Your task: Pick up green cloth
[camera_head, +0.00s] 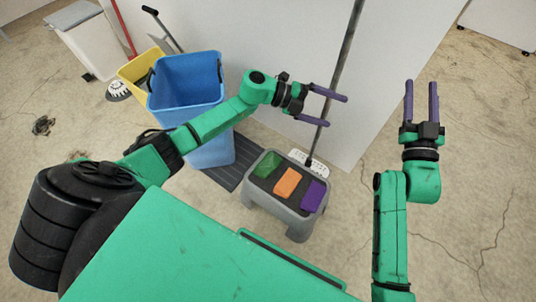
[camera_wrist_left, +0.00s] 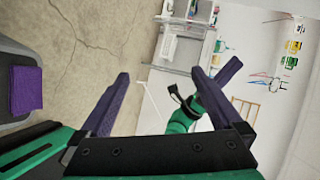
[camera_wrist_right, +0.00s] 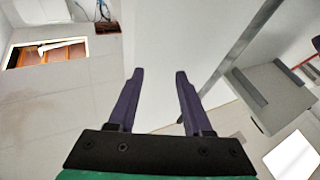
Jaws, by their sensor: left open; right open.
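The green cloth (camera_head: 267,164) lies at the left end of the dark top of a small grey stool (camera_head: 258,208). An orange cloth (camera_head: 287,181) lies in the middle and a purple cloth (camera_head: 313,194) at the right end. My left gripper (camera_head: 334,110) is open and empty, beyond the stool and raised, pointing right. My right gripper (camera_head: 421,84) is open and empty, right of the stool, pointing away. In the left wrist view the purple cloth (camera_wrist_left: 27,90) shows at the left edge, outside the fingers (camera_wrist_left: 170,80). The right wrist view shows empty fingers (camera_wrist_right: 158,75) and no cloth.
A blue bin (camera_head: 187,85) stands left of the stool, with a yellow bucket (camera_head: 138,68) behind it. A mop pole (camera_head: 343,60) leans near the white wall (camera_head: 270,35), its head behind the stool. A dark grate (camera_head: 228,172) lies beside the stool. Floor at right is clear.

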